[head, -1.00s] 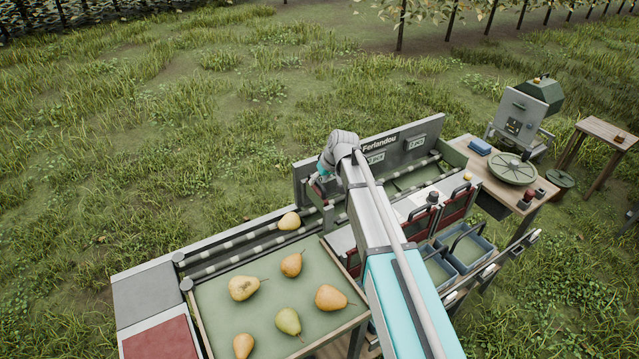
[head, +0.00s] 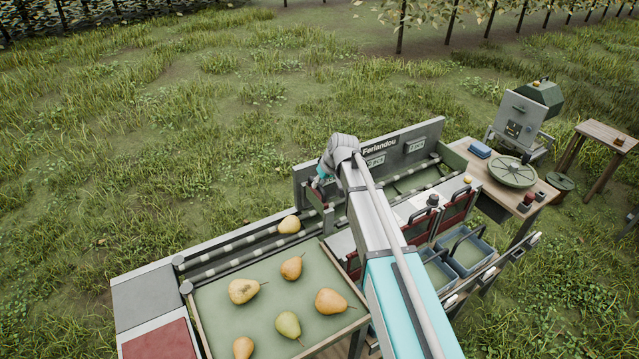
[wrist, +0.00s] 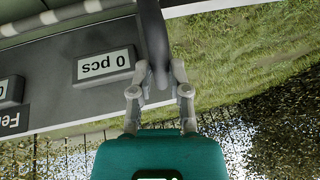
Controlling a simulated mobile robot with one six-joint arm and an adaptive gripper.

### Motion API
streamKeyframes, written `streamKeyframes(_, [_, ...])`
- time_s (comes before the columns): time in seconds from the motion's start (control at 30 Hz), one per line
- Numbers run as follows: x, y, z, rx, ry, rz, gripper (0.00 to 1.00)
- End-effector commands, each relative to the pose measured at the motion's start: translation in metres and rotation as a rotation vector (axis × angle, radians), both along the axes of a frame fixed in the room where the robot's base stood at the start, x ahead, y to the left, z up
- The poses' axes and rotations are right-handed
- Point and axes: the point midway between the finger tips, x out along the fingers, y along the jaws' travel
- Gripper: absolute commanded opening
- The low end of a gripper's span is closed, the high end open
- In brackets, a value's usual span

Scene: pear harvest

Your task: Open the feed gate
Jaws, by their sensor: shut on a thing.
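My gripper (head: 319,181) is at the left end of the grey back panel of the sorting line, above the roller lane. In the wrist view, my gripper (wrist: 153,84) has its two fingers closed around a dark grey bar (wrist: 153,35), which runs up out of the picture. In the head view a small dark red panel, which looks like the feed gate (head: 318,196), shows just under the gripper. My wrist and arm hide part of it. A yellow pear (head: 289,225) lies on the roller lane, left of the gate and apart from it.
A green-lined tray (head: 265,282) with several pears stands at the front left. The grey back panel (head: 425,140) bears count displays, one reading "0 pcs" (wrist: 104,64). Blue crates (head: 470,258) stand to the right of my arm. Open grass lies behind.

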Motion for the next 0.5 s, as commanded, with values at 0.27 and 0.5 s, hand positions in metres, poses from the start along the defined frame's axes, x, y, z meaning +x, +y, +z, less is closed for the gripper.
streamKeyframes(0.27, [0.001, 0.0, 0.02, 0.001, -0.001, 0.0, 0.0])
streamKeyframes(0.5, [0.001, 0.0, 0.023, 0.001, -0.002, 0.0, 0.0])
